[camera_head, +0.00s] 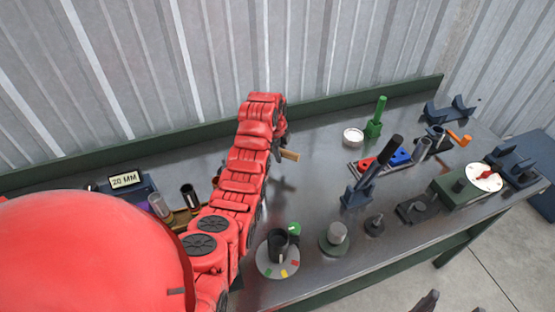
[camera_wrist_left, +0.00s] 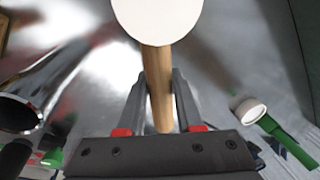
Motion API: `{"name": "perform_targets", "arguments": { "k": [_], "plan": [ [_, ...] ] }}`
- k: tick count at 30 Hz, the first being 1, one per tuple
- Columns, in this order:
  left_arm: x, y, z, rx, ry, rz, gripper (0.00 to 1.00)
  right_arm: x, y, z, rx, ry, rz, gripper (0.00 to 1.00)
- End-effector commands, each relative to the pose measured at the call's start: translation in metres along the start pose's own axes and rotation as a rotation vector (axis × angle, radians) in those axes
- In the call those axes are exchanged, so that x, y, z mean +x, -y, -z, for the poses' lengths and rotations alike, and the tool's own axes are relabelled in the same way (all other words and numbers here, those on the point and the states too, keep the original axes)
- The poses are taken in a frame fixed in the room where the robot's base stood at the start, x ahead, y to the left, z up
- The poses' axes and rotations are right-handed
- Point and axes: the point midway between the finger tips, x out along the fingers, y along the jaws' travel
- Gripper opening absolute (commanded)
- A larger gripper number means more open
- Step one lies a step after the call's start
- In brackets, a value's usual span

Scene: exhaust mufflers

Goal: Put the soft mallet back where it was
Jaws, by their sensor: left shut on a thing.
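My left gripper (camera_head: 283,152) is out over the bench, largely hidden behind my red left arm. In the left wrist view my left gripper (camera_wrist_left: 160,105) is shut on the wooden handle of the soft mallet (camera_wrist_left: 157,75). The mallet's pale round head (camera_wrist_left: 158,12) shows beyond the fingers, cut by the top edge. In the head view only a short piece of the mallet's handle (camera_head: 290,155) sticks out to the right of the gripper. Dark tips of my right gripper (camera_head: 452,306) show apart at the bottom edge, with nothing visible between them.
The metal bench (camera_head: 315,180) is clear just right of the gripper. A white round cup (camera_head: 353,136) and green upright tool (camera_head: 375,120) stand beyond. A dark lever clamp (camera_head: 370,175), a round colour-marked base (camera_head: 278,262) and a dial fixture (camera_head: 470,185) stand around.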

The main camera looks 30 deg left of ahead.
Motion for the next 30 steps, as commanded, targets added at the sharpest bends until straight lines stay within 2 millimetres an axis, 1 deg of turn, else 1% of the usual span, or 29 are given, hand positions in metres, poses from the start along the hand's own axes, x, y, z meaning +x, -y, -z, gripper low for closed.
{"name": "perform_targets", "arguments": {
  "k": [1, 12, 15, 20, 23, 24, 28, 29, 30],
  "plan": [
    [0.002, 0.000, 0.000, 0.000, 0.001, 0.001, 0.00, 0.007, 0.000, 0.001, 0.000, 0.000, 0.000, 0.74],
    [0.046, -0.010, -0.003, -0.001, 0.001, -0.001, 0.00, 0.024, -0.001, 0.004, 0.000, 0.000, 0.000, 0.74],
    [0.050, -0.009, -0.003, -0.001, 0.003, 0.005, 0.00, 0.023, -0.001, 0.004, 0.000, 0.001, 0.000, 0.74],
    [0.050, -0.009, -0.003, -0.001, 0.003, 0.005, 0.00, 0.022, -0.001, 0.004, 0.000, 0.001, 0.000, 0.74],
    [0.054, -0.010, -0.003, -0.001, 0.002, 0.005, 0.00, 0.018, -0.001, 0.003, 0.000, 0.001, 0.000, 0.74],
    [0.053, -0.010, -0.003, -0.001, 0.002, 0.004, 0.38, 0.019, -0.001, 0.003, 0.000, 0.000, 0.000, 0.74],
    [0.052, -0.010, -0.003, -0.001, 0.002, 0.004, 0.61, 0.020, -0.001, 0.003, 0.000, 0.000, 0.000, 0.74],
    [0.052, -0.010, -0.003, -0.001, 0.002, 0.004, 0.64, 0.020, -0.001, 0.003, 0.000, 0.000, 0.000, 0.74],
    [0.052, -0.010, -0.003, -0.001, 0.002, 0.004, 0.64, 0.020, -0.001, 0.003, 0.000, 0.001, 0.000, 0.74]
  ]
}}
